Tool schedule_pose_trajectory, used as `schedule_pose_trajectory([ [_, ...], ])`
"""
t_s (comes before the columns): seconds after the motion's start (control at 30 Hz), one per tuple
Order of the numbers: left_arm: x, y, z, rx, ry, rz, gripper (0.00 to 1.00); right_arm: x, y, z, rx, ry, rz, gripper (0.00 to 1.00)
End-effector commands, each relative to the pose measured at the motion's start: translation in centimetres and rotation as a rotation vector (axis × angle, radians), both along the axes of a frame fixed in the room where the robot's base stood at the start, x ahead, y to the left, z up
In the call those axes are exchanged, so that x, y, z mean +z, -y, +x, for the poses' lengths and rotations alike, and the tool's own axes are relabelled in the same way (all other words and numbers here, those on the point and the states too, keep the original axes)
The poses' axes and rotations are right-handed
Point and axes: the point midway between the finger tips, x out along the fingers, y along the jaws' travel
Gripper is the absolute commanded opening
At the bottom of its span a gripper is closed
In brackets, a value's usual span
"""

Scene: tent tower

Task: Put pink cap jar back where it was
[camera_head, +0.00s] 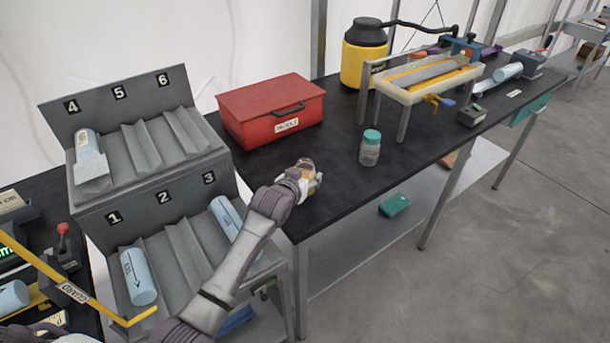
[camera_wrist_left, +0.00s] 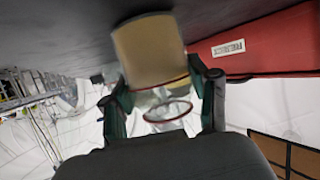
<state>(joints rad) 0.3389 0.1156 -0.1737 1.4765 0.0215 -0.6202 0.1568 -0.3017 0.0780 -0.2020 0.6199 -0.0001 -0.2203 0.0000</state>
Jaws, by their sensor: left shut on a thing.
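My left gripper (camera_head: 306,178) is shut on a jar (camera_head: 308,166) at the near left part of the black table, in front of the red box. In the left wrist view, the gripper's two fingers (camera_wrist_left: 163,100) flank the jar (camera_wrist_left: 150,50), which shows a tan body and a clear section with a thin reddish ring. The tan end faces the dark tabletop; I cannot tell whether it touches. A pink cap is not clearly visible. My right gripper is not in view.
A teal-capped jar (camera_head: 370,150) stands to the right on the table. The red box (camera_head: 270,112) is behind the gripper, with a yellow container (camera_head: 363,58) and a cream frame (camera_head: 420,82) farther back. A grey numbered rack (camera_head: 150,190) holding blue cylinders is left.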

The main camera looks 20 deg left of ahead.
Motion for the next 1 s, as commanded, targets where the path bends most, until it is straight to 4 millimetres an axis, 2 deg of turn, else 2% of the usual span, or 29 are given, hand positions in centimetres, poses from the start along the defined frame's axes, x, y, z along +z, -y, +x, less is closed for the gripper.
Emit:
schedule_pose_trajectory([
  [0.07,-0.2,0.0,0.0,0.0,0.001,0.0,0.2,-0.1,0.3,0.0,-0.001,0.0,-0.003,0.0],
  [0.1,-0.3,0.0,0.0,0.0,0.0,0.0,0.61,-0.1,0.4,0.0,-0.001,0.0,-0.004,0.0],
  [0.23,-0.2,0.0,0.0,0.0,0.0,0.0,0.83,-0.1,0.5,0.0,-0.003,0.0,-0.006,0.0],
  [0.67,0.1,0.0,-0.2,0.001,-0.001,0.0,0.84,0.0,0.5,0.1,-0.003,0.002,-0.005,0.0],
  [0.77,0.5,-0.1,-1.2,0.0,0.001,0.0,0.84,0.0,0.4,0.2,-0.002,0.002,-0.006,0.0],
  [1.0,2.2,-0.4,-5.5,0.0,0.001,0.0,0.84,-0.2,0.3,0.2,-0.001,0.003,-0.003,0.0],
])
